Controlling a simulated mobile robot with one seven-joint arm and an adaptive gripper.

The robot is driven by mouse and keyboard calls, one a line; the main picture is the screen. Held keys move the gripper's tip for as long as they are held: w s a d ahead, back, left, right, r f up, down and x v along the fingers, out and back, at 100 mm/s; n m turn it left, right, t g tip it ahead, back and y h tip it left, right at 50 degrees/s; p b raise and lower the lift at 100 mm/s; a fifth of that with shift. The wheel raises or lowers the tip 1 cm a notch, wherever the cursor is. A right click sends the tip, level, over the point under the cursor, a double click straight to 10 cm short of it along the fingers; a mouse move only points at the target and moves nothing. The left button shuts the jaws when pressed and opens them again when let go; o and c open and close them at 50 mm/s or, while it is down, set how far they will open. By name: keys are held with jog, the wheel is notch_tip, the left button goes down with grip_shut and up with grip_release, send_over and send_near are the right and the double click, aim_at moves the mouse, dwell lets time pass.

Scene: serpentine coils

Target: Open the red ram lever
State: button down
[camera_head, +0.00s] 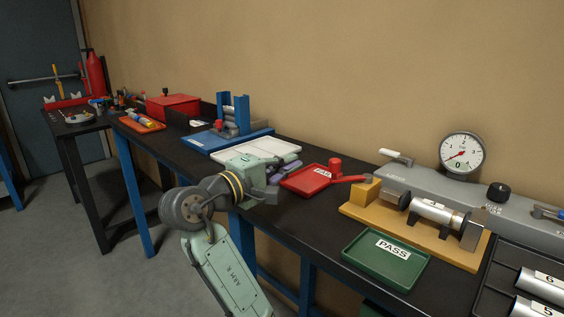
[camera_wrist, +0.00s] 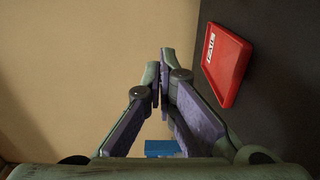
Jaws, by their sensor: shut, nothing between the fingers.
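The red ram lever (camera_head: 348,178) is in the head view, right of centre, with a red knob (camera_head: 335,165) at its left end. It runs from beside the red FAIL tray to a yellow block (camera_head: 366,191) on a yellow base (camera_head: 440,243) holding a metal cylinder (camera_head: 437,214). The lever does not show in the wrist view.
The red FAIL tray (camera_head: 288,184) lies between my gripper and the lever; it also shows in the wrist view (camera_wrist: 236,72). A green PASS tray (camera_head: 372,277) sits in front of the yellow base. A grey gauge panel (camera_head: 424,184) stands behind. A blue fixture (camera_head: 205,143) is further left.

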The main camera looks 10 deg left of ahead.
jog(key=p+x, duration=0.1)
jog(key=x, duration=0.5)
jog(key=shift+r, duration=0.15)
jog(key=shift+s+d+p, duration=0.4)
jog(key=shift+s+d, duration=0.2)
jog(key=shift+s, duration=0.15)
jog(key=shift+s+d+p, duration=0.4)
jog(key=shift+s+d, duration=0.2)
jog(key=shift+s, duration=0.15)
